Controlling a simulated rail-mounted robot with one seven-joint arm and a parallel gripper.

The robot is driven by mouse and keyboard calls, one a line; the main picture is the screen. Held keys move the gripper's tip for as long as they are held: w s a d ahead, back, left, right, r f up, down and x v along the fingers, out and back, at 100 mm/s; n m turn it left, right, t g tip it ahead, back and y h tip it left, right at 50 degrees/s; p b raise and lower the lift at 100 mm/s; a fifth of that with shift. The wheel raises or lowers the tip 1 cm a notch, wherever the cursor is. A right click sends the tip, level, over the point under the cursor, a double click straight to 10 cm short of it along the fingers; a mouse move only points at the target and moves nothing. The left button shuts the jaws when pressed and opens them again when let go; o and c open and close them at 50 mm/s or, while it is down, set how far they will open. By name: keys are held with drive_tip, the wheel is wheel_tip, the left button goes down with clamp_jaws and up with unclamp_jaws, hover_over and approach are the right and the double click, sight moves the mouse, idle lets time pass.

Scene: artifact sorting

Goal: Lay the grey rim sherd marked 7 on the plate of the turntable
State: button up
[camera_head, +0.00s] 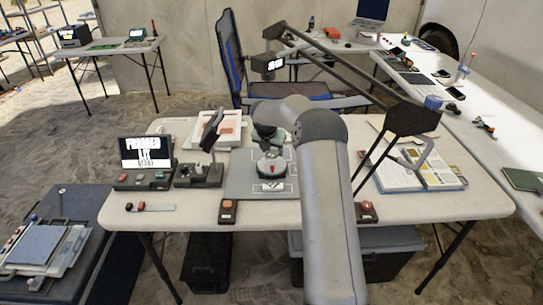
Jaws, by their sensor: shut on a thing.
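The turntable (271,168) is a small round grey stand on a grey mat, with a red mark or piece at its middle. My arm reaches over the table from the front and bends down to the left behind the turntable. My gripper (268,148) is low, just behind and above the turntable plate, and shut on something. The held piece is too small and too hidden by my wrist to make out; I cannot read a 7 or tell whether it touches the plate.
A white tray (207,137) stands behind left. A black device on a stand (199,173) and a lit sign (146,151) are at left. An open book (398,178) lies right, under a black lamp arm (352,72). Red-button boxes (228,211) line the front edge.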

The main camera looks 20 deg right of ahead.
sight(271, 154)
drive_tip(key=shift+w+f, duration=0.2)
drive_tip(key=shift+f, duration=1.6)
drive_tip(key=shift+f, duration=0.2)
drive_tip(key=o, duration=1)
drive_tip(key=shift+c, duration=0.2)
